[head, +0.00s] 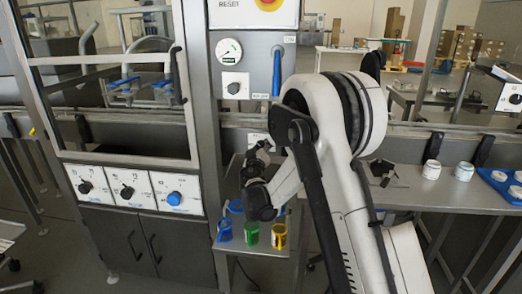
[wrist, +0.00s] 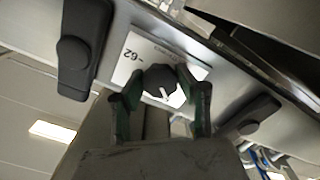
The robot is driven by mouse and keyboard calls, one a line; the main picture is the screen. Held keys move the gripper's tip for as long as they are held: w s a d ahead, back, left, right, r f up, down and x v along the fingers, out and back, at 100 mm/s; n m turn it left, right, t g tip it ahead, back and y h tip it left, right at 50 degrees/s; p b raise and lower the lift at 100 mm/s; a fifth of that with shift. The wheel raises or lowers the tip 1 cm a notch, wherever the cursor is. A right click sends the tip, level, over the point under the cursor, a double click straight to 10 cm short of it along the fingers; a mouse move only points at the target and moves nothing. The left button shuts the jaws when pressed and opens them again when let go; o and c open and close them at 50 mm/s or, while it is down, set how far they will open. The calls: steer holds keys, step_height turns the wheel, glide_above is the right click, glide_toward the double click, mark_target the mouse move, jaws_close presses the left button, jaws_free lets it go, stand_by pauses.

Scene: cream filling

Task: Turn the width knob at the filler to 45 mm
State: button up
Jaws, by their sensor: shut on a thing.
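My gripper (wrist: 160,105) is shut on a black knob (wrist: 159,82) with a white pointer line, one green-padded finger on each side. The knob sits on a white dial plate (wrist: 133,62) on a grey metal face; a mark like "62" shows, and the rest of its scale is hidden or too small to read. In the head view my gripper (head: 258,152) reaches a small white plate (head: 255,138) on the filler's rail, below the blue lever. The knob is hidden there, and I cannot read a width label.
Three other knobs on white plates (head: 127,190) sit on the cabinet front at left. A blue lever (head: 276,72) hangs above my gripper. Black handles (wrist: 85,45) flank the knob in the wrist view.

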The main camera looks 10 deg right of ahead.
steer(key=n+b, duration=0.1)
steer(key=n, duration=0.9)
steer(key=shift+r+n+b, duration=0.1)
steer(key=shift+n+b, duration=0.2)
stand_by(0.4)
steer(key=o, duration=1.1)
steer(key=v, duration=1.2)
